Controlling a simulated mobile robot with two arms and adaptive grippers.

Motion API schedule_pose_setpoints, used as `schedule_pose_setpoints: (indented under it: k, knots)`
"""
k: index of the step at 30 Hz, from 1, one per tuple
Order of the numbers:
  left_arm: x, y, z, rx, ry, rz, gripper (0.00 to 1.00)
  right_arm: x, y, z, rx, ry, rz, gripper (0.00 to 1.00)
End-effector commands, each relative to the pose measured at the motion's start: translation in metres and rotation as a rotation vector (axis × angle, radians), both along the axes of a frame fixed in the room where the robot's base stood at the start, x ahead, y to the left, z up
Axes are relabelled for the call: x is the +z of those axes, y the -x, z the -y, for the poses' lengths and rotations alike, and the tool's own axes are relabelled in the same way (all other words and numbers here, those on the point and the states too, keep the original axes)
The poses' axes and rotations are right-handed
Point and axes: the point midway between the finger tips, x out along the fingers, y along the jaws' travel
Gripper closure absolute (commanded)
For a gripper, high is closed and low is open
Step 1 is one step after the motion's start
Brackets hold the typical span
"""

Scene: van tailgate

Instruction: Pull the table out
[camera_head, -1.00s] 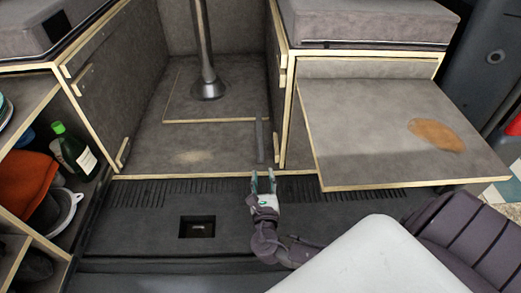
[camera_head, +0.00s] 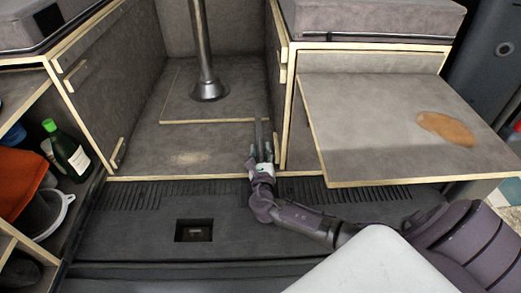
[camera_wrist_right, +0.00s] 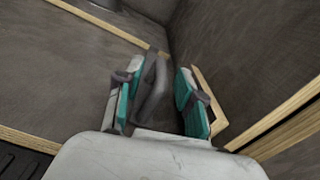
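The table (camera_head: 370,110) is a grey panel with a pale wooden edge and a brown oval patch. It sticks out from under the right bench. My right gripper (camera_head: 262,150) is left of the table, low at the footwell's front edge beside the right bench's side panel. A thin dark upright bar (camera_head: 259,131) stands right at its fingertips. In the right wrist view the fingers (camera_wrist_right: 162,95) are apart, with a dark grey piece (camera_wrist_right: 152,92) between them; I cannot tell whether they touch it. My left gripper is not in view.
The grey footwell floor (camera_head: 200,140) holds a metal post (camera_head: 203,50). An open shelf with a green bottle (camera_head: 67,152) and an orange cloth (camera_head: 22,178) is at the left. Cushions (camera_head: 370,20) lie on the benches. A dark sill with a square recess (camera_head: 194,230) is in front.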

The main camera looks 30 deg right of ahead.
Motion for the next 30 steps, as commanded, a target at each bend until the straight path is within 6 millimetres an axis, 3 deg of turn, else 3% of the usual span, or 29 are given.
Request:
schedule_pose_setpoints:
  k: [13,20,30]
  knots:
    - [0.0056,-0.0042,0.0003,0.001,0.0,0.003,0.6,0.0002,-0.0098,0.0062,-0.001,0.0,0.0,0.62]
    - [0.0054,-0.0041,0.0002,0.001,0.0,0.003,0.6,0.0002,-0.0097,0.0061,0.0,-0.001,0.001,1.0]
    - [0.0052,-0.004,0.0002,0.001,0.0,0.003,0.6,0.0001,-0.0095,0.0059,0.0,-0.001,0.001,1.0]
